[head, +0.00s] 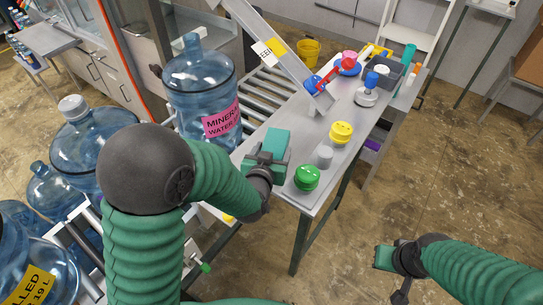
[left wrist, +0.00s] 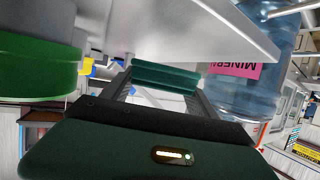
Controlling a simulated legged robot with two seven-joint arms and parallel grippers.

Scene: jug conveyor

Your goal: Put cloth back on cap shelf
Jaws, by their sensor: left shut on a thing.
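My left gripper (head: 270,148) is over the near left edge of the grey metal bench (head: 292,112), between the jug and the caps. It is shut on a flat teal piece, which looks like the folded cloth (left wrist: 165,76) and spans the fingers in the left wrist view. Its weave and full outline cannot be made out. A green cap (head: 307,177), a grey-white cap (head: 323,156) and a yellow cap (head: 341,132) stand in a row along the bench's right side. My right gripper (head: 385,258) is low at the right, away from the bench; its jaws are unclear.
A large blue water jug (head: 203,85) with a pink label stands on the rollers just left of my left gripper. A sloped metal chute (head: 270,45) and a grey bin (head: 386,68) with tools are farther back. More jugs crowd the left. The floor at right is clear.

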